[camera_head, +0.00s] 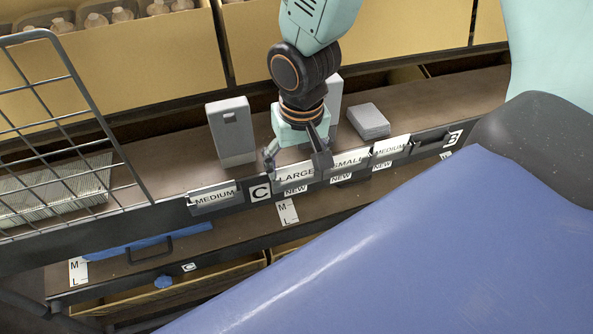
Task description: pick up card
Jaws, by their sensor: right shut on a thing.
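My right gripper (296,160) reaches down from the top to the front edge of the shelf. Its two fingers straddle the top of the white card (296,176) reading LARGE and are shut on it. The card still sits at the shelf's front rail. Other cards stand along the same rail: MEDIUM (214,196) to the left, SMALL (349,161) and another MEDIUM (391,148) to the right. My left gripper is not in view.
A grey upright box (231,131) stands left of the gripper, and a flat grey stack (368,121) lies to the right. A wire basket (60,130) is at left. Cardboard boxes (270,40) of mushrooms stand behind. A large blue surface (430,250) fills the lower right.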

